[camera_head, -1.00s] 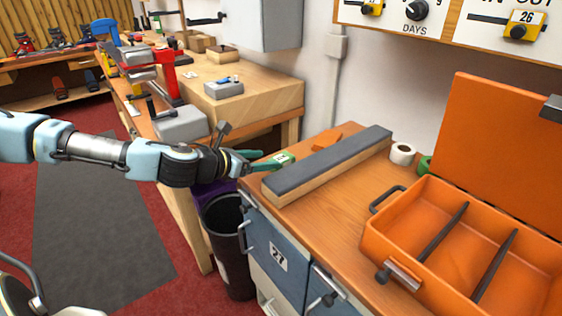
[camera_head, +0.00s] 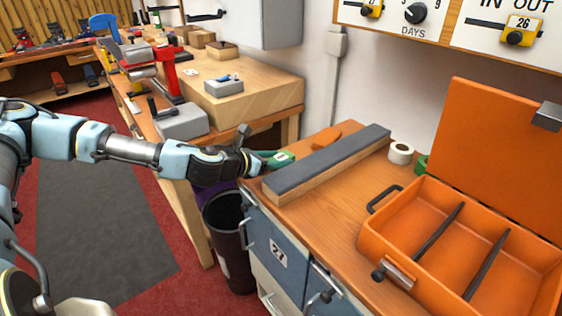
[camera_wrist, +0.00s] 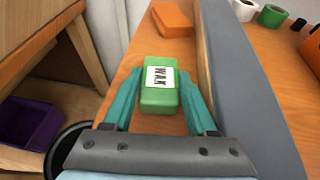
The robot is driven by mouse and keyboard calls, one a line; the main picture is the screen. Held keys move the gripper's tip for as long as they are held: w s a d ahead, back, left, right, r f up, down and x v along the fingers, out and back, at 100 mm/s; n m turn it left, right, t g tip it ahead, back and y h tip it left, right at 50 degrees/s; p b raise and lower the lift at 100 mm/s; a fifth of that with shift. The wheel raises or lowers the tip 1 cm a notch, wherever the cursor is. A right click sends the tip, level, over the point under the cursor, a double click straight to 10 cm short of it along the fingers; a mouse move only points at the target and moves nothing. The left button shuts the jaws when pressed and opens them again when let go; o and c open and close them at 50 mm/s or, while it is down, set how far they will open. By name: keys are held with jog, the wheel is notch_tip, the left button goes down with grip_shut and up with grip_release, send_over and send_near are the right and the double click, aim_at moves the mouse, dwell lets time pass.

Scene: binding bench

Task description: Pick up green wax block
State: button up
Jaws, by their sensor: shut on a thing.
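The green wax block (camera_wrist: 160,98) has a white label reading WAX and lies on the wooden counter. It also shows in the head view (camera_head: 282,160), partly hidden by my gripper. My gripper (camera_wrist: 160,104) has teal fingers, one on each side of the block, shut on its sides. In the head view my gripper (camera_head: 270,160) reaches in from the left over the counter's end. I cannot tell whether the block is lifted off the surface.
A long grey-topped wooden bar (camera_head: 325,163) lies right beside the block. An orange block (camera_head: 326,139) lies behind it. An open orange toolbox (camera_head: 385,236) stands to the right. A black bin (camera_head: 228,235) stands below the counter's left end.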

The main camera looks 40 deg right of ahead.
grip_shut()
